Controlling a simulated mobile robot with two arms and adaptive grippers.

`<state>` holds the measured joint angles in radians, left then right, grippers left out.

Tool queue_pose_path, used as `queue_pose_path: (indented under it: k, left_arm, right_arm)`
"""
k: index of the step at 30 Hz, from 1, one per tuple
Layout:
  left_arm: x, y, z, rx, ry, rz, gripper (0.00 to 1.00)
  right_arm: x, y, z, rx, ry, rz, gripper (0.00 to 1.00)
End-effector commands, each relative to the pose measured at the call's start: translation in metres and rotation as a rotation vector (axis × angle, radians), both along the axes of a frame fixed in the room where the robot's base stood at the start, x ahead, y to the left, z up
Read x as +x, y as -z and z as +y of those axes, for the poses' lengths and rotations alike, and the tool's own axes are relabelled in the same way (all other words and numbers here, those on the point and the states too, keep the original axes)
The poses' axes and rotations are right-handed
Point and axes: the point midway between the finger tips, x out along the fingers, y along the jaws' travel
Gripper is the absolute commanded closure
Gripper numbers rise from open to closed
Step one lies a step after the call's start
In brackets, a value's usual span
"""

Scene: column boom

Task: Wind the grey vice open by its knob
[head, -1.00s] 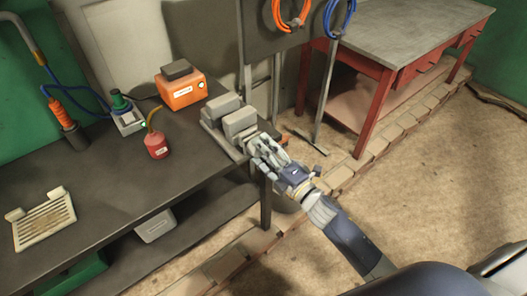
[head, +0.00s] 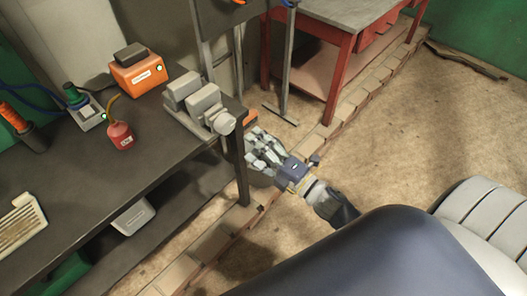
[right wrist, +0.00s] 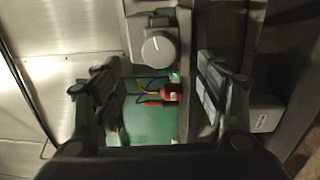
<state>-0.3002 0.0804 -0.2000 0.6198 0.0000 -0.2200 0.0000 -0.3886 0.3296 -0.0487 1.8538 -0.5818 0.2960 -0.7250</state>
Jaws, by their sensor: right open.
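The grey vice (head: 184,86) sits on the dark bench near its right end, with two blocky jaws and a narrow gap between them. Its round knob (head: 224,124) faces the bench's end and shows uncovered. My right gripper (head: 264,152) is open and empty, off the bench's end, right of and lower than the knob in the head view. In the right wrist view the knob (right wrist: 158,47) lies ahead, between and beyond the spread fingers (right wrist: 158,78), apart from them. My left gripper is not in view.
A bench leg (head: 241,170) stands close to my right gripper. A red table (head: 340,40) is behind.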

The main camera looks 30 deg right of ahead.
Motion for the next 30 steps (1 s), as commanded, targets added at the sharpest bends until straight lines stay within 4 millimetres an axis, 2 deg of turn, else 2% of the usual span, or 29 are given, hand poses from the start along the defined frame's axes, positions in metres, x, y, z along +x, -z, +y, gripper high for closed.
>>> queue_pose_path:
  k: [3, 7, 25, 28, 30]
  left_arm:
    - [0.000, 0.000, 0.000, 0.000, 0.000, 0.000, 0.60]
    - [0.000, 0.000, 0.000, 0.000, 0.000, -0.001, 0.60]
    - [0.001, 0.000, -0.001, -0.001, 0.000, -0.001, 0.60]
    - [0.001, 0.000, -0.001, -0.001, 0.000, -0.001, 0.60]
    - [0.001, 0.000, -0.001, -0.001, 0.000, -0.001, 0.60]
  right_arm:
    - [-0.014, 0.002, -0.005, 0.000, 0.001, 0.002, 0.33]
    - [-0.022, 0.002, -0.008, 0.000, 0.001, 0.001, 0.33]
    - [-0.024, 0.002, -0.009, 0.000, 0.001, 0.001, 0.33]
    - [-0.023, 0.014, -0.012, 0.020, 0.015, 0.032, 0.33]
    - [-0.023, 0.037, -0.018, 0.062, 0.042, 0.092, 0.33]
